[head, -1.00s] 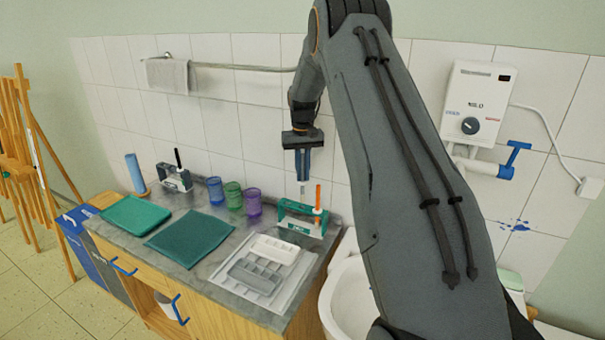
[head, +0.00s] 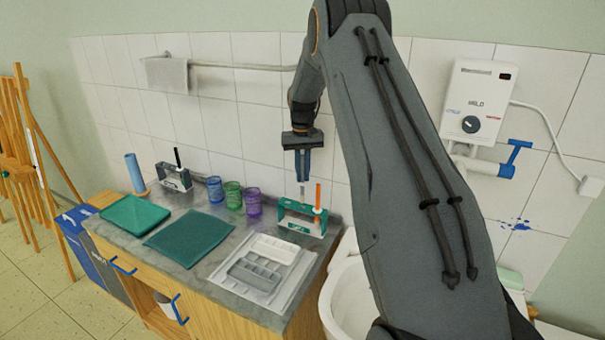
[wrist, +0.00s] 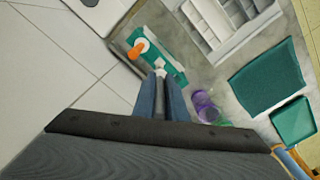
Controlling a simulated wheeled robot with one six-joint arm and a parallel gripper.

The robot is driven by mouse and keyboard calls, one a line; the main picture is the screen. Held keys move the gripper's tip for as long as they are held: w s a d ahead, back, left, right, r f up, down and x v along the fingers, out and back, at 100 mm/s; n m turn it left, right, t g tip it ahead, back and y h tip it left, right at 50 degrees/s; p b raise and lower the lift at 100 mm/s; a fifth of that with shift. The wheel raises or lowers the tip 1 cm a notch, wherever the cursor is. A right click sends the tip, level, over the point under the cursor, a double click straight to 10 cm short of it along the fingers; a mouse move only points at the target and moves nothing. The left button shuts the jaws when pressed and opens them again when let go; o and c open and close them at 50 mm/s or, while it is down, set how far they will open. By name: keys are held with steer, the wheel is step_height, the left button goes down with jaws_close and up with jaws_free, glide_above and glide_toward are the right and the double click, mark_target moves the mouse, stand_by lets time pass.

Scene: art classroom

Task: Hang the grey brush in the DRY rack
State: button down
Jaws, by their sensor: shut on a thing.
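My gripper (head: 302,180) is shut on the grey brush (head: 302,190), held upright above the left part of a teal rack (head: 291,222). Only a short pale length of the brush shows below the fingers, and its lower end is close to the rack's top. I cannot tell whether they touch. An orange brush (head: 318,197) hangs in the rack's right part. The rack's label is too small to read. In the wrist view, the brush (wrist: 159,73) shows at the fingertips beside the rack (wrist: 166,66) and the orange brush (wrist: 136,50).
A second, grey rack (head: 180,184) with a black brush stands at the back left. Blue, green and purple cups (head: 253,202) stand between the racks. A paint tray (head: 256,274), teal mat (head: 188,239) and teal tray (head: 134,214) lie in front. A basin (head: 350,300) is at right.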

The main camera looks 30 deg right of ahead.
mark_target(302, 195)
steer(key=shift+f, duration=0.2)
steer(key=shift+f+b, duration=1.15)
steer(key=shift+f, duration=1.45)
steer(key=shift+f+b, duration=1)
steer(key=shift+f, duration=0.9)
steer(key=c, duration=1.1)
jaws_free()
steer(key=shift+r, duration=0.1)
steer(key=shift+r+p, duration=1.3)
steer(key=shift+r, duration=2.65)
